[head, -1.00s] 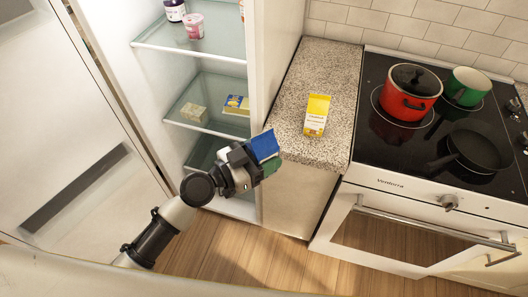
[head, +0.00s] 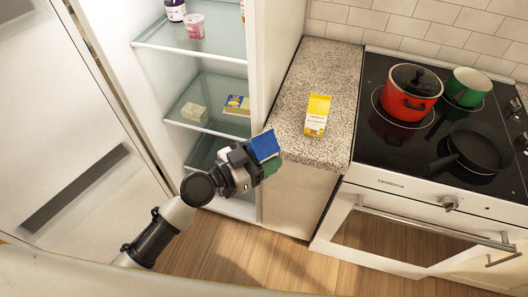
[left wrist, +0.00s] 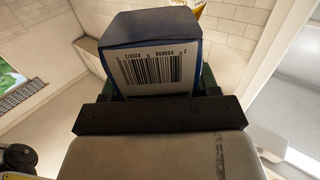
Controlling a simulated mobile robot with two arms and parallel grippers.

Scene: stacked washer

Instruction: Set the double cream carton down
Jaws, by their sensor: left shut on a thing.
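A blue carton (head: 264,145), which I take to be the double cream carton, is held in my left gripper (head: 258,163). The gripper is shut on it, in front of the fridge's open side and near the counter's front left corner. The carton is tilted in the head view. The left wrist view shows the carton (left wrist: 150,62) with a white barcode panel and blue edges between the dark fingers. Its name label is not readable. My right gripper is not in view.
The speckled counter (head: 300,100) has a yellow carton (head: 317,115) standing on it, with bare room around. The open fridge's shelves (head: 206,103) hold a few packs. A hob to the right holds a red pot (head: 408,98), a green pot (head: 466,86) and a dark pan (head: 472,150).

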